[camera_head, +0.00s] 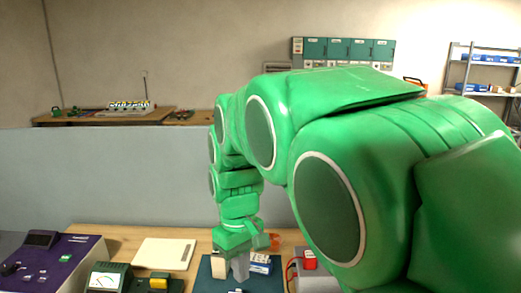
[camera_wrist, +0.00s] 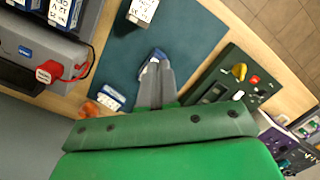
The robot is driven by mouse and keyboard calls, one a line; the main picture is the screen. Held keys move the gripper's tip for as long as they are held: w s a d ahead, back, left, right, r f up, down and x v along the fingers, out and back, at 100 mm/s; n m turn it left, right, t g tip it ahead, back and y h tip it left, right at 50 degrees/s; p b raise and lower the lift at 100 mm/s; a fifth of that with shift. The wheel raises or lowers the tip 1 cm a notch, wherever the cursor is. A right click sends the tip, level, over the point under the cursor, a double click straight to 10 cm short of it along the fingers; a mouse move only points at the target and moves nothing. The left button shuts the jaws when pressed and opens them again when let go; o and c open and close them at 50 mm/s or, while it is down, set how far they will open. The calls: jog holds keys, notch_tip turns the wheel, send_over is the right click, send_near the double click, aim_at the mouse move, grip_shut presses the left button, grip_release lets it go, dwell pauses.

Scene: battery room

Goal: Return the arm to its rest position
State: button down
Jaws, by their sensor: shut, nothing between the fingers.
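My green arm reaches forward over the workbench, and its gripper (camera_head: 240,270) points down above a dark teal mat (camera_head: 208,280). In the wrist view the two grey fingers of my gripper (camera_wrist: 155,68) lie together, shut with nothing between them. The mat (camera_wrist: 120,60) spreads below them. A small blue-and-white item (camera_wrist: 157,54) shows at the fingertips; I cannot tell whether they touch it. The arm's large links hide much of the bench's right side in the head view.
A blue-and-white box (camera_wrist: 111,95) and a white labelled block (camera_wrist: 143,10) are on the mat. A purple instrument (camera_head: 50,262) and a pale board (camera_head: 160,254) stand left. A grey partition (camera_head: 100,180) rises behind.

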jog(key=s+d+f+m, duration=0.2)
jog(key=s+d+m, duration=0.2)
jog(key=s+d, duration=0.5)
jog(key=s+d+f+m, duration=0.2)
jog(key=s+d+m, duration=0.2)
jog(key=s+d, duration=0.6)
jog(key=s, duration=0.3)
jog(key=shift+f+g, duration=0.3)
jog(key=c, duration=1.8)
grip_release()
jog(key=shift+s, duration=0.1)
jog(key=shift+c, duration=0.2)
